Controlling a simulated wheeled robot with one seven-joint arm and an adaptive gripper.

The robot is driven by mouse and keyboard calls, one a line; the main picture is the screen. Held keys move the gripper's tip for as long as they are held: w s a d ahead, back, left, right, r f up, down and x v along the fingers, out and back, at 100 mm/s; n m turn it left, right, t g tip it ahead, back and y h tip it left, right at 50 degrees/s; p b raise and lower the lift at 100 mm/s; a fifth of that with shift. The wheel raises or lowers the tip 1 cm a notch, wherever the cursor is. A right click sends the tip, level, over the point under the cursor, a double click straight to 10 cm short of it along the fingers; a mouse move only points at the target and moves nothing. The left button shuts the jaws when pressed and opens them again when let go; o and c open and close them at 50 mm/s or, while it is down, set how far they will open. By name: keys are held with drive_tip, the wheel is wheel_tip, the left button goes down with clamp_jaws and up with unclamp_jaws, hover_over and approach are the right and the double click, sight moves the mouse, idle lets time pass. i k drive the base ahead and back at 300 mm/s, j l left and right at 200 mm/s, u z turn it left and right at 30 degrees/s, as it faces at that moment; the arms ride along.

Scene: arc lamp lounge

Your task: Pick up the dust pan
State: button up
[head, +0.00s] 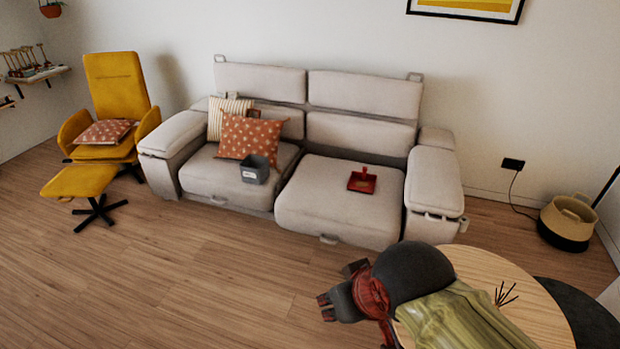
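A small red dust pan (362,180) lies on the right seat of the light grey sofa (340,216), near the middle of the cushion. My gripper (338,292) is low in the head view, at the end of my arm, in front of the sofa and well apart from the dust pan. Its dark and red parts point to the left. It is too small and turned too far to tell whether the fingers are open or shut, and I see nothing held in it.
A grey bin (254,168) and cushions (247,138) are on the sofa's left seat. A yellow armchair (116,88) and footstool (80,182) stand left. A round wooden table (535,310) is at lower right, a basket (567,222) beyond. The floor before the sofa is clear.

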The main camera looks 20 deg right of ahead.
sight(363, 182)
drive_tip(key=i+j+u, duration=0.15)
drive_tip(key=i+j, duration=0.15)
drive_tip(key=i, duration=0.2)
drive_tip(key=i+j+u, duration=0.1)
drive_tip(key=i+j, duration=0.15)
drive_tip(key=i, duration=0.25)
drive_tip(key=i+z, duration=0.7)
drive_tip(key=i+j+z, duration=0.1)
drive_tip(key=z, duration=0.25)
drive_tip(key=i+l+z, duration=0.15)
drive_tip(key=i+z, duration=0.95)
drive_tip(key=i+l+u, duration=0.1)
drive_tip(key=i, duration=0.3)
drive_tip(key=i+l, duration=0.2)
drive_tip(key=i, duration=0.15)
drive_tip(key=u, duration=0.05)
